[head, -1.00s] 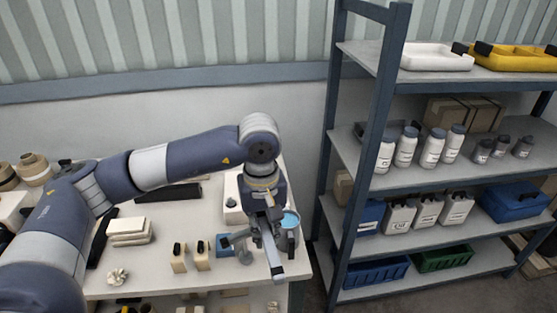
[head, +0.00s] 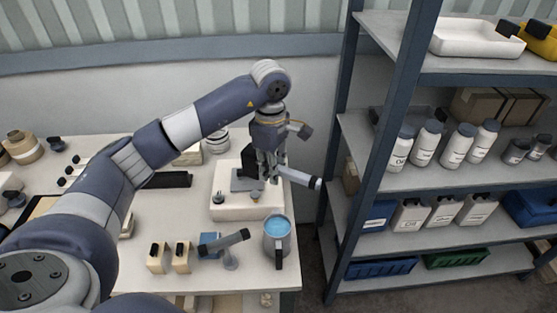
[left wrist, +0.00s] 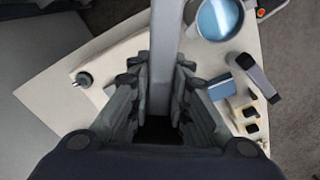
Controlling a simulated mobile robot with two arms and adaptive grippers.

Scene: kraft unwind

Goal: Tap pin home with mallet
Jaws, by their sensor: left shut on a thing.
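The bar sticks out to the right above the white block and runs up between the fingers in the left wrist view (left wrist: 166,45). I cannot make out the mallet's head clearly. The white block (head: 232,211) sits on the bench and carries a grey plate (head: 243,184) and small knobbed pieces, one at its left (head: 218,199). I cannot tell which is the pin. My right gripper is not in view.
A steel shelf (head: 386,150) with bottles rises at the right.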

